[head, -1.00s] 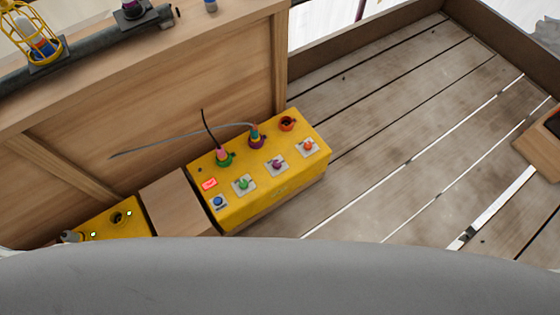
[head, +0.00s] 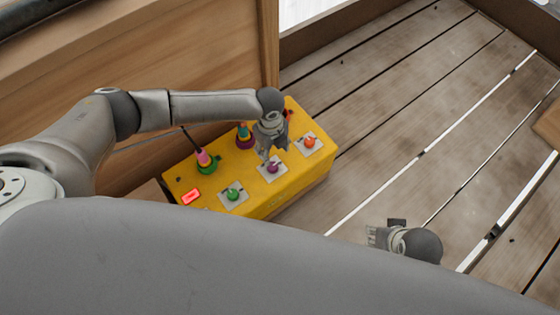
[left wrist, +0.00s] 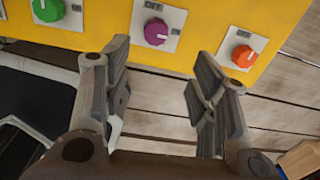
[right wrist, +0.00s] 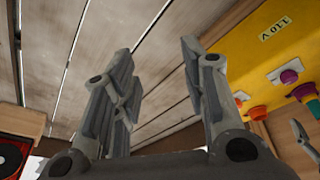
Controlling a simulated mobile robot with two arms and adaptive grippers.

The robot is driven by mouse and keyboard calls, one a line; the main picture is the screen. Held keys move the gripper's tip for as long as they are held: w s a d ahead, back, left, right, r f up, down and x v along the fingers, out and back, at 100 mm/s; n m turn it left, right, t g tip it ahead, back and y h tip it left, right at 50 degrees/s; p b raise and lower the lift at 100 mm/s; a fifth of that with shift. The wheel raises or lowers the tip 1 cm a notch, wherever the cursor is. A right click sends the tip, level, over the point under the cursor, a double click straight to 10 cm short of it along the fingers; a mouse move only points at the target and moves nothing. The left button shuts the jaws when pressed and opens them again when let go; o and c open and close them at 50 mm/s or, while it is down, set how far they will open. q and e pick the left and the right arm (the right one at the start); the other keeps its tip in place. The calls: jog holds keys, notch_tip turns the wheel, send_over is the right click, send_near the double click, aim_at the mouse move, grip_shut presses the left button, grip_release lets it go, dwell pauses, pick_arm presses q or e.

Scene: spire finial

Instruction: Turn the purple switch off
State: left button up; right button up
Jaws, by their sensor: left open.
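The purple switch (head: 272,168) is a round knob on a pale square plate, in the middle of the row on the yellow box (head: 256,205). In the left wrist view the purple switch (left wrist: 156,32) lies just beyond and between the fingertips, with a pale pointer mark on it. My left gripper (head: 268,157) is open above and beside the knob, apart from it in the left wrist view. My right gripper (head: 372,236) is open and empty over the slatted floor, right of the box. The right wrist view shows the purple knob (right wrist: 289,76) from the side.
A green knob (head: 233,195) and an orange knob (head: 309,142) flank the purple one. A red lit indicator (head: 191,196) and coloured plugs (head: 205,160) with cables sit on the box. A wooden wall (head: 200,45) stands behind. The slatted floor (head: 400,130) is clear.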

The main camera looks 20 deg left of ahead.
pick_arm(q)
jog(key=b, duration=0.2)
send_over(272, 166)
jog(key=shift+m, duration=0.3)
notch_tip(272, 166, down, 5)
jog(key=shift+f, duration=0.2)
notch_tip(272, 166, down, 4)
jog(key=shift+f+b, duration=0.1)
jog(key=shift+b, duration=0.6)
jog(key=shift+f, duration=0.55)
pick_arm(e)
jog(key=shift+v, duration=2.5)
pick_arm(q)
jog(key=shift+c, duration=0.3)
pick_arm(e)
jog(key=shift+d, duration=0.15)
pick_arm(q)
jog(key=c, duration=1)
